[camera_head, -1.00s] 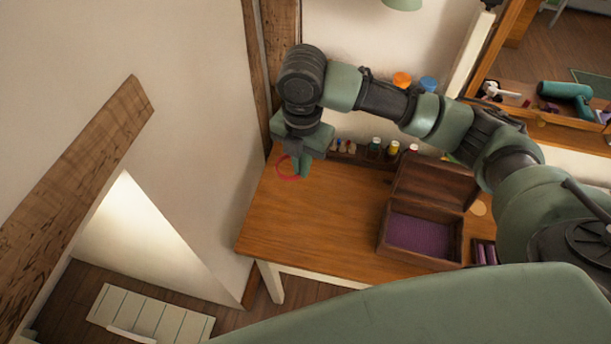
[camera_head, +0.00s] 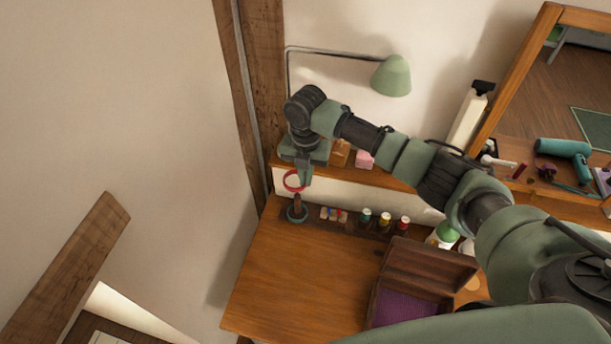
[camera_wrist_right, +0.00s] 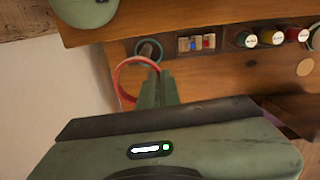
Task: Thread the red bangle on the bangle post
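The red bangle (camera_head: 285,183) is held by its edge at the fingertips of my right gripper (camera_head: 304,180), with its ring open to view. In the right wrist view the red bangle (camera_wrist_right: 117,80) sticks out left of the closed fingers (camera_wrist_right: 158,88). The bangle post (camera_head: 297,203), a short brown peg on a round teal base, stands at the table's back left corner. The bangle appears just above the post's top; I cannot tell whether the two touch. The post's teal base (camera_wrist_right: 149,45) shows beyond the bangle in the right wrist view. My left gripper is out of view.
The wooden table (camera_head: 285,275) is clear at front left. Small bottles (camera_head: 384,220) stand along its back, right of the post. An open wooden box (camera_head: 430,265) is at right. A shelf (camera_head: 375,177), green lamp (camera_head: 391,76) and timber beam (camera_head: 262,70) are close to my right arm.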

